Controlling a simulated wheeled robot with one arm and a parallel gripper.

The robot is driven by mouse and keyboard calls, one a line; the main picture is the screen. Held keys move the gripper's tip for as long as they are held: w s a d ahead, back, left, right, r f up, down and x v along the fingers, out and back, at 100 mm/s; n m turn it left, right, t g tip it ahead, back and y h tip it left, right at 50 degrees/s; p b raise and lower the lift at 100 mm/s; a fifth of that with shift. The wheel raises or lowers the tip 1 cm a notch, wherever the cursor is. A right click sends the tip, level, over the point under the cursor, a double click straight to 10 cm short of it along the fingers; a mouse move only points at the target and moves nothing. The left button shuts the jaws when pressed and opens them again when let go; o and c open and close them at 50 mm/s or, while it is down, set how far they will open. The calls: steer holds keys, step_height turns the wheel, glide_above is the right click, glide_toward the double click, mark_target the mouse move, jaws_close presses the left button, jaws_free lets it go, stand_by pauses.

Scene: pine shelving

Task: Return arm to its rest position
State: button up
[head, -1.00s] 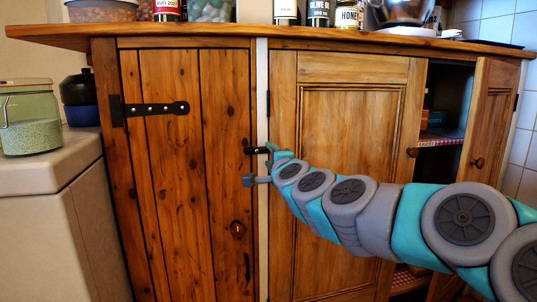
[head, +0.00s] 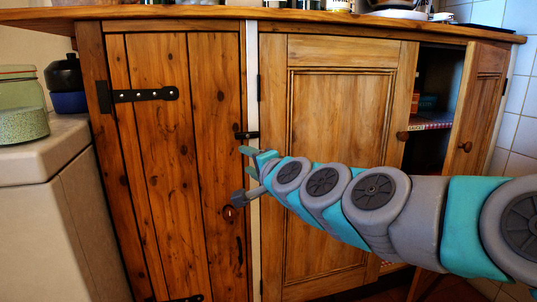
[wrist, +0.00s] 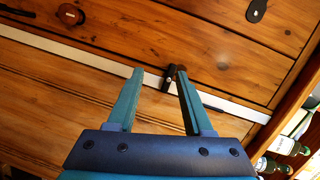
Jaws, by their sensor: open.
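My gripper (head: 246,173) is at the end of my outstretched grey and teal arm, in front of the left wooden cupboard door (head: 170,190). In the wrist view my gripper (wrist: 158,85) has its two teal fingers apart with nothing between them. A small black latch (wrist: 172,78) shows just beyond the fingertips, on the pale strip beside the door. The same latch (head: 246,135) is just above the fingers in the head view. I cannot tell whether a finger touches it.
The middle door (head: 340,150) looks shut. The right door (head: 474,130) stands open on a dark shelf space. The countertop (head: 300,15) overhangs the doors and holds several items. A pale ledge (head: 35,160) at left holds a green jar (head: 22,125) and a black and blue container (head: 66,85).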

steer(key=s+d+f+n+g+h+p, duration=0.3)
steer(key=s+f+n+g, duration=0.6)
steer(key=s+f, duration=0.8)
steer(key=s+d+f+g+h, duration=0.2)
steer(key=s+d+f+g, duration=0.1)
steer(key=s+d, duration=0.5)
steer(key=s+d+f+n+g+h+p, duration=0.1)
steer(key=s+d+f+g+h, duration=0.1)
steer(key=s+d, duration=0.6)
steer(key=s+f+g, duration=0.1)
steer(key=s+g, duration=0.1)
steer(key=s, duration=0.5)
steer(key=shift+d+g+h, duration=0.25)
steer(key=shift+g+h, duration=0.05)
steer(key=shift+f, duration=0.1)
